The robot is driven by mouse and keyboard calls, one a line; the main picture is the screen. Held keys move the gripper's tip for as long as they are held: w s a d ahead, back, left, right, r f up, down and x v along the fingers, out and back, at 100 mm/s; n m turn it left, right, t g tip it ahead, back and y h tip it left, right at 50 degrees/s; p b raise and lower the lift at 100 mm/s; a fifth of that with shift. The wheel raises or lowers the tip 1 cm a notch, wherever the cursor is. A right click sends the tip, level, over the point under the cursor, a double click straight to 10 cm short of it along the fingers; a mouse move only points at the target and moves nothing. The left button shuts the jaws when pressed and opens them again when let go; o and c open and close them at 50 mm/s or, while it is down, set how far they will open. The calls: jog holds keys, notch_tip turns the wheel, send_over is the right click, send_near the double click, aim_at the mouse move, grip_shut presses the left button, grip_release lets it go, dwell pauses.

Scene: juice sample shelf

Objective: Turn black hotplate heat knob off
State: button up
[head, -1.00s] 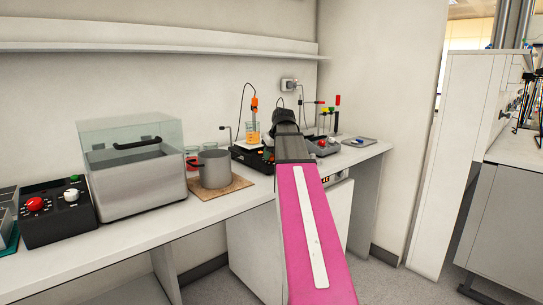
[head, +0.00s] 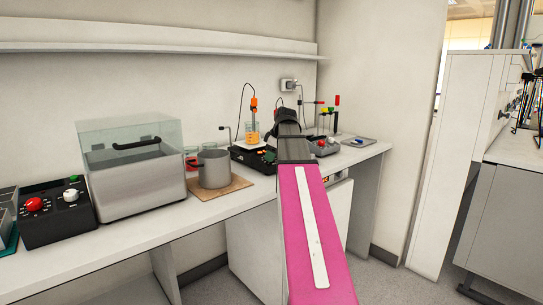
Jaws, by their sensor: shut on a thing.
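The black hotplate (head: 254,158) stands on the white bench, in the middle of the head view. A glass beaker of orange liquid (head: 252,132) sits on its pale top plate. My arm reaches away from me to the hotplate's right side and covers that part of it. The dark wrist end of my arm bends down beside the hotplate. My gripper's fingertips are hidden behind the arm, so I cannot see what they touch. I cannot make out the heat knob or where it points.
A grey pot (head: 214,169) stands on a brown board left of the hotplate. A lidded grey bath (head: 138,170) and a black control box (head: 57,212) are further left. A grey stirrer unit (head: 322,147) stands to the right. A shelf (head: 160,46) runs above.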

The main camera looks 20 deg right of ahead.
jog(key=shift+n, duration=0.4)
jog(key=o, duration=0.9)
jog(key=v, duration=1)
jog(key=shift+s+d+r, duration=0.1)
jog(key=shift+r, duration=0.25)
